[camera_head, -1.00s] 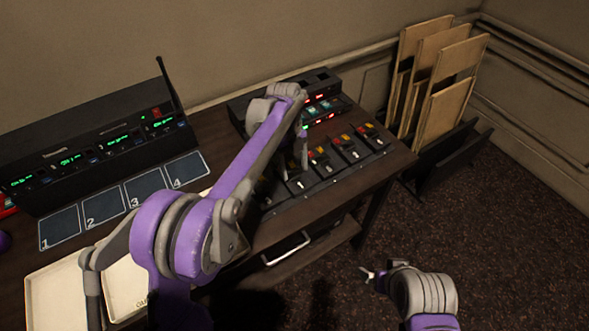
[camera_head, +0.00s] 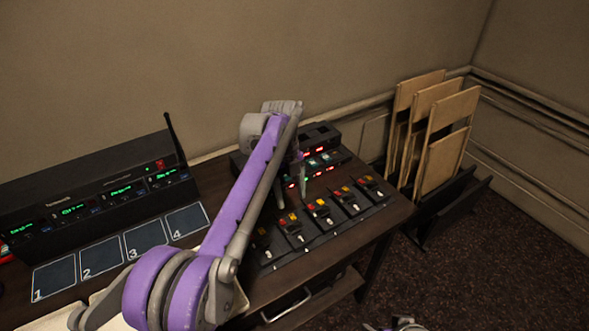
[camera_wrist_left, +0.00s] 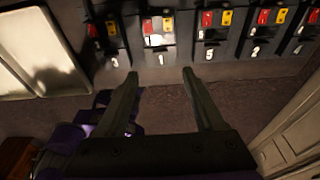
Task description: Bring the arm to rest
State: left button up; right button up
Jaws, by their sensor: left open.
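My left gripper (camera_head: 291,198) hangs fingers down in front of the mixing desk's channel strips (camera_head: 322,212). In the left wrist view its two fingers (camera_wrist_left: 158,80) are spread apart with nothing between them. Those fingers point toward the lower edge of the strips, with a gap that I cannot judge. My left arm crosses the middle of the head view and hides part of the desk. Only the top of my right gripper's wrist (camera_head: 405,324) shows at the bottom edge of the head view; its jaws cannot be made out.
A black receiver rack (camera_head: 90,200) with green displays and an antenna stands at the left. Numbered blue pads (camera_head: 145,240) lie before it. Pale trays (camera_wrist_left: 45,50) are beside the strips. Wooden boards (camera_head: 445,135) stand in a rack at the right. The floor at right is clear.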

pick_arm(q)
jog(key=s+a+r+n+t+p, duration=0.1)
jog(key=s+a+r+n+t, duration=0.1)
jog(key=s+a+n, duration=0.4)
jog(key=s+a+r+n+t+p, duration=0.1)
jog(key=s+a+n+t, duration=0.1)
jog(key=s+n, duration=0.65)
jog(key=s+a+f+n+t, duration=0.1)
jog(key=s+a+f+n, duration=0.1)
jog(key=s+n, duration=0.5)
jog(key=s+a+f+n+t+y, duration=0.1)
jog(key=s+a+f+n+t, duration=0.1)
jog(key=s+f+n, duration=0.3)
jog(key=s+n, duration=0.2)
jog(key=s, duration=0.1)
jog(key=shift+a+f+p, duration=0.3)
jog(key=shift+p, duration=0.05)
